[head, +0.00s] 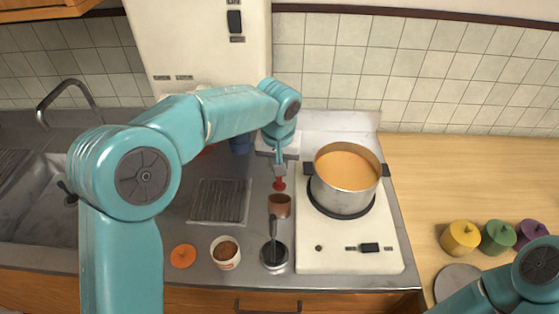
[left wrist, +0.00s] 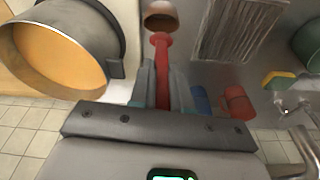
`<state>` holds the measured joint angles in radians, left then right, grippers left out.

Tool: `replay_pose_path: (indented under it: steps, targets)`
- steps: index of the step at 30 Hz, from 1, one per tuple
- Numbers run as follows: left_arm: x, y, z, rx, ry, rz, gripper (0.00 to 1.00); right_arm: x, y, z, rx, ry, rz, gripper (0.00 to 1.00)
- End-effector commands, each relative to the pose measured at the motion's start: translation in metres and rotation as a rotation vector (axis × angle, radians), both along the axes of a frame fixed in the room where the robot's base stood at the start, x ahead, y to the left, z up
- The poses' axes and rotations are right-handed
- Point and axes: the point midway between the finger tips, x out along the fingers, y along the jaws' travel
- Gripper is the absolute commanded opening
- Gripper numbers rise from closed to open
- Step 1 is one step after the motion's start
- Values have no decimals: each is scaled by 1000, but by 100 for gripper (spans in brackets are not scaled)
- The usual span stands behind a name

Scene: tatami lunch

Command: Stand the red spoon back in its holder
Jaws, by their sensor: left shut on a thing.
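My left gripper (head: 279,168) is shut on the red spoon (head: 279,184), pointing down above the counter. The brown cup-shaped holder (head: 279,206) stands just below and in front of the spoon's red end. In the left wrist view my left gripper (left wrist: 162,88) has the red spoon (left wrist: 162,45) between its fingers. The spoon's far end points toward the brown holder (left wrist: 160,20), whose mouth is open and looks empty. I cannot tell whether the end is over the rim. My right gripper is out of view; only part of that arm shows at the lower right.
A pot of orange soup (head: 345,190) on a white stove stands close to the right. A dark ladle (head: 272,228) stands in a round base in front. A small white tub (head: 226,254) and an orange lid (head: 183,256) lie front left. Coloured pots (head: 460,238) stand right.

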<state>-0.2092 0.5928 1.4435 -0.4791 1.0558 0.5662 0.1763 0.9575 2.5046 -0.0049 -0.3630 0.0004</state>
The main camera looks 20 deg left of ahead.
Motion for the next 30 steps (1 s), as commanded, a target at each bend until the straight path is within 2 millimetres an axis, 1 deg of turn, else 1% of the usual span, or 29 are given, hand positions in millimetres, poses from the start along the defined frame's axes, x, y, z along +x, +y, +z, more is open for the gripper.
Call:
replay_pose_path:
  steps: [1,21,25,30]
  targets:
    - [0,0,-10,0,1,0,0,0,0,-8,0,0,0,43]
    - [0,0,-76,0,0,0,0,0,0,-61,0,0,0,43]
    - [0,0,-84,0,-1,0,0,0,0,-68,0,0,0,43]
    - [0,0,-87,0,-1,0,0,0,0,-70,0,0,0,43]
